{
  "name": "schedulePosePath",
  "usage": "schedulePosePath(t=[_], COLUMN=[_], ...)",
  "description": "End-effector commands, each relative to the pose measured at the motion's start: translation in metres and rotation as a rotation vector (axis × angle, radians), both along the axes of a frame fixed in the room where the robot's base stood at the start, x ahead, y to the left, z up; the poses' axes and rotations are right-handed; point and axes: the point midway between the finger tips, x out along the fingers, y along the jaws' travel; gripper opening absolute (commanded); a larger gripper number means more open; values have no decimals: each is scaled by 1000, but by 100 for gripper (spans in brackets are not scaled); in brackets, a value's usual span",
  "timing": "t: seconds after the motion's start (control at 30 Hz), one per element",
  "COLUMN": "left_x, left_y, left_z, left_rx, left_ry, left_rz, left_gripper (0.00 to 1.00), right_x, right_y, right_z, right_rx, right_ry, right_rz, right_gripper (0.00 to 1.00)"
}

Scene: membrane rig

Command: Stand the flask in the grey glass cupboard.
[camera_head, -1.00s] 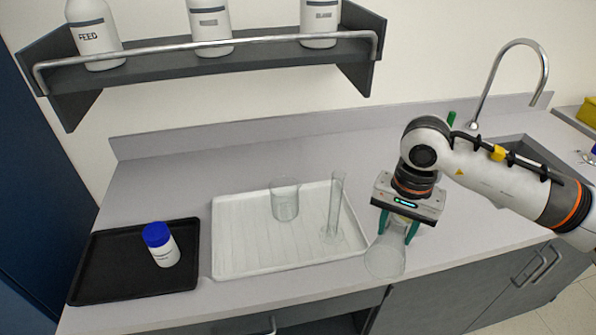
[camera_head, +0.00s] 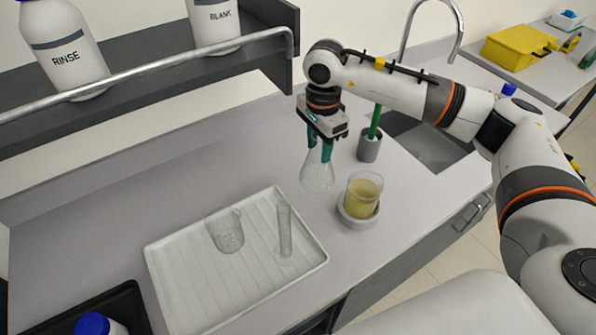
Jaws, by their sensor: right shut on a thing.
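The flask (camera_head: 317,176) is clear glass with a wide conical body. It is upright, and its neck is between the fingers of my right gripper (camera_head: 321,150), which is shut on it. The flask is right of the white tray, behind the beaker of yellow liquid. I cannot tell whether its base touches the bench. My left gripper is not in view. No grey glass cupboard is recognisable in view.
The white tray (camera_head: 160,257) holds an empty beaker (camera_head: 226,232) and a measuring cylinder (camera_head: 285,232). A beaker of yellow liquid (camera_head: 361,198) stands on a round grey base. A grey pot (camera_head: 369,146) with a green-handled item stands near the sink (camera_head: 432,150). A bottle shelf (camera_head: 150,85) overhangs the left.

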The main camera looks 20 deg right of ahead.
Motion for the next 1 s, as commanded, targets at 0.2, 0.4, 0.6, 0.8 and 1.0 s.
schedulePosePath(t=[0.2,0.4,0.6,0.8,1.0], left_x=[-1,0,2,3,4], left_y=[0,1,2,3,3], left_z=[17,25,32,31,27], left_rx=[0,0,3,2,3], left_ry=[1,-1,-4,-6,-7], left_rz=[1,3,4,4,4], left_gripper=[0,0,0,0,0], right_x=[-1,-2,0,0,0], right_y=[0,0,0,0,0], right_z=[-35,-56,-79,-80,-84], right_rx=[0,-1,0,0,0], right_ry=[4,5,1,0,0], right_rz=[0,1,2,2,2], right_gripper=[3,3,3,3,43])
